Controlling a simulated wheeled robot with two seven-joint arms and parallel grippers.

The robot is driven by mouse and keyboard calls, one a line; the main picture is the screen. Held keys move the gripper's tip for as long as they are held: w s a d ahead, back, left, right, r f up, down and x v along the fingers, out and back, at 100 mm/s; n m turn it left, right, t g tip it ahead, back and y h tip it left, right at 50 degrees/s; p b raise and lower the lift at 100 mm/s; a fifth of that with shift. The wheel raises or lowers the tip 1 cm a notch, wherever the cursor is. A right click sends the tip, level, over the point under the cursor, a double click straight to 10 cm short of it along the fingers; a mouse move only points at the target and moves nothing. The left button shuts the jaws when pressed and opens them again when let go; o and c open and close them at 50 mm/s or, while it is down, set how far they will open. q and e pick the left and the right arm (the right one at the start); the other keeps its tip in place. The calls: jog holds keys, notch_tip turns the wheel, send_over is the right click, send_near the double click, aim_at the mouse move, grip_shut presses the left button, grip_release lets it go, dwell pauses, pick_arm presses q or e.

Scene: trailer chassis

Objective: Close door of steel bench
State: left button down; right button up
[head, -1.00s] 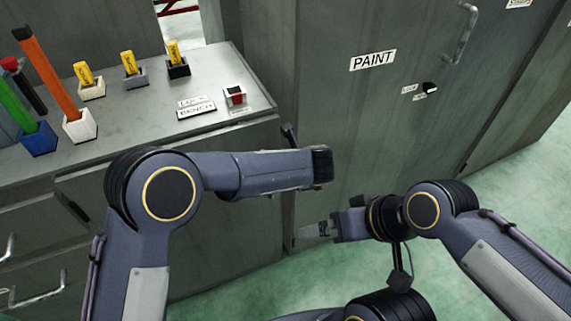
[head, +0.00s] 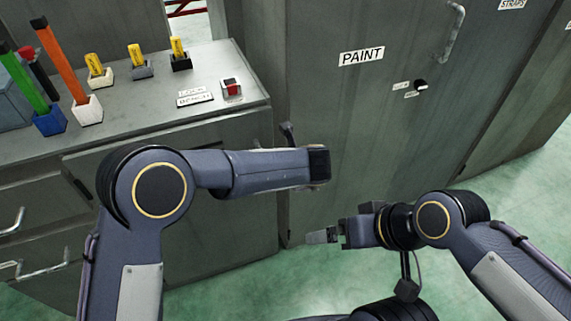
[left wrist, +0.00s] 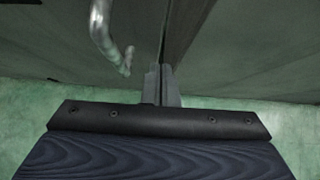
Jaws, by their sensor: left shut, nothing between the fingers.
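The steel bench (head: 130,118) stands at the left with a grey top. Its front panel with the door (head: 225,235) is partly hidden behind my left arm, and I cannot tell from the head view how far the door stands open. In the left wrist view a curved metal handle (left wrist: 108,35) is on the left panel, beside a dark vertical gap. My left gripper (left wrist: 162,82) is shut and empty, its tips pointing at that gap below and right of the handle; contact is unclear. In the head view its fingers are hidden. My right gripper (head: 325,237) points left over the floor, holding nothing visible.
The tall PAINT cabinet (head: 330,110) stands right of the bench, with a handle (head: 455,32) and a black knob (head: 421,85). Yellow tools (head: 138,55), markers in holders and a red button (head: 231,88) are on the bench top. Green floor (head: 515,195) is clear at the right.

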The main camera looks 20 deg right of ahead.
pick_arm(q)
jog(key=v, duration=0.8)
jog(key=shift+p, duration=0.4)
jog(key=w+a+r+m+t+h, duration=0.2)
jog(key=w+a+r+m+h, duration=0.15)
jog(key=a+r+m, duration=0.45)
jog(key=w+a+r+m+t+h, duration=0.25)
jog(key=w+a+r, duration=0.2)
jog(key=r, duration=0.55)
jog(key=s+a+m+g+h, duration=0.1)
jog(key=s+a+m, duration=0.5)
jog(key=a+m, duration=0.2)
jog(key=s+a+m+g+h, duration=0.1)
jog(key=s+a+m+g, duration=0.1)
jog(key=s+a+m, duration=0.5)
jog(key=s+a+f+m+g+y, duration=0.35)
jog(key=s+a+f+m, duration=0.7)
jog(key=s, duration=0.55)
notch_tip(320, 180, up, 13)
jog(key=a+n+g+p, duration=0.1)
jog(key=a+p, duration=0.1)
jog(key=p, duration=1.3)
jog(key=shift+s+f, duration=0.2)
jog(key=shift+s, duration=0.2)
